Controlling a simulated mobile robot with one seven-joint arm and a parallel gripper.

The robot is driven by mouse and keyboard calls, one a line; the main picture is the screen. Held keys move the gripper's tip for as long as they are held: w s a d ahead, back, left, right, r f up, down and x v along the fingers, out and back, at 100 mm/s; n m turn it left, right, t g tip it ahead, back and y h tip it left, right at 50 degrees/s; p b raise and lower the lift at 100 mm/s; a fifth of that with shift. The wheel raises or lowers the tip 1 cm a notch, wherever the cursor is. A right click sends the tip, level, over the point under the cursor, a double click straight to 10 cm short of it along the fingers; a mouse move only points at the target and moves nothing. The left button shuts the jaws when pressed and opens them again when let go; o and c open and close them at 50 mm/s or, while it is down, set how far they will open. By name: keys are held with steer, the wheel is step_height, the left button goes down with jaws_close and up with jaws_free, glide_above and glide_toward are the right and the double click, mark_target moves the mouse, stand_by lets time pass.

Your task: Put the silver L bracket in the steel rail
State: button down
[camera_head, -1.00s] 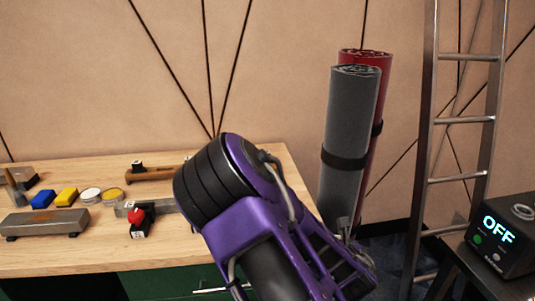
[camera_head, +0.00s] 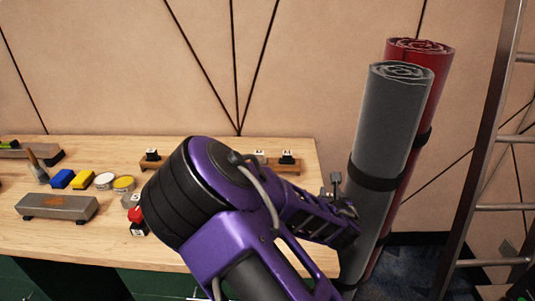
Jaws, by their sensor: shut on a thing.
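My purple arm reaches across the bench from the bottom. A silver metal strip (camera_head: 130,200), probably the steel rail, lies on the bench beside a red knob (camera_head: 136,214) and a black labelled block (camera_head: 138,229). My arm hides most of it. The gripper is well to its right.
Grey (camera_head: 392,125) and red (camera_head: 436,75) rolls and a ladder (camera_head: 490,150) stand right.

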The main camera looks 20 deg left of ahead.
steer(key=s+a+r+n+y+p, duration=0.1)
steer(key=a+r+p, duration=0.15)
steer(key=a, duration=0.65)
steer(key=s+a+r+y+p, duration=0.1)
steer(key=a+r, duration=0.3)
steer(key=a, duration=0.6)
steer(key=f+b, duration=0.3)
steer(key=b, duration=0.1)
steer(key=shift+d+f, duration=0.2)
steer(key=shift+f, duration=0.2)
steer(key=shift+s+f, duration=0.1)
steer(key=shift+f, duration=0.35)
steer(key=shift+f+b, duration=0.65)
steer(key=shift+f, duration=0.15)
steer(key=shift+f+b, duration=0.5)
steer(key=shift+f, duration=0.05)
steer(key=shift+f, duration=0.25)
stand_by(0.3)
